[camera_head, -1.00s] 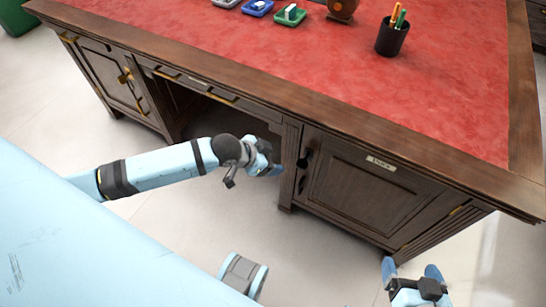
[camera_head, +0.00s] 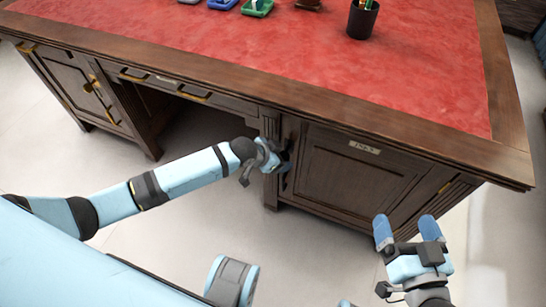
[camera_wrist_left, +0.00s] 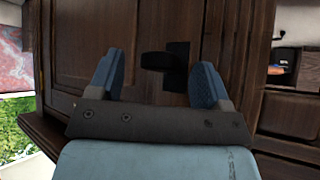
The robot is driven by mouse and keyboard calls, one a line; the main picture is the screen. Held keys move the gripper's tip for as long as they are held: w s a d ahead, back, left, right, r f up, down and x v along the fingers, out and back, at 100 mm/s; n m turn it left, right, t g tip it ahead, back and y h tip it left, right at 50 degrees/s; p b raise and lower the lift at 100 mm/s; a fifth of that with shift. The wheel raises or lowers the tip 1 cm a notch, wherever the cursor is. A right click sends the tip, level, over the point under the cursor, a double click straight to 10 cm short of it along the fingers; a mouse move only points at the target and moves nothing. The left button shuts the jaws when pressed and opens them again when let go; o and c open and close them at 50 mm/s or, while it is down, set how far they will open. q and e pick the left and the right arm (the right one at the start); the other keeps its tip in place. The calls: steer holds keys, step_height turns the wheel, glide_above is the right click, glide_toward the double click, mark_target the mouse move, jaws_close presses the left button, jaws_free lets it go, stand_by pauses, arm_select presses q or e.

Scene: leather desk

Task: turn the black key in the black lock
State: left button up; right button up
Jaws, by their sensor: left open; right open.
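The black key (camera_wrist_left: 157,62) sticks out of the black lock (camera_wrist_left: 180,66) on the dark wooden cabinet door in the left wrist view. My left gripper (camera_wrist_left: 157,72) is open, with one blue finger on each side of the key and a visible gap to each. I cannot tell how deep the fingers reach around it. In the head view my left gripper (camera_head: 281,157) is at the left edge of the right-hand cabinet door (camera_head: 352,175) and hides most of the key and lock. My right gripper (camera_head: 406,226) is open and empty in front of that door, low on the right.
The desk (camera_head: 270,65) has a red leather top with a dark cup (camera_head: 362,20) and small coloured items at the back. A label (camera_head: 365,147) is on the door. Open floor (camera_head: 320,250) lies in front of the desk.

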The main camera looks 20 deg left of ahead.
arm_select(q)
steer(key=c, duration=1)
steer(key=shift+d+p, duration=0.1)
steer(key=shift+p, duration=0.4)
steer(key=shift+d+r+m+y+p, duration=0.15)
steer(key=shift+m+y+p, duration=0.25)
steer(key=shift+y+p, duration=1)
steer(key=shift+p, duration=0.95)
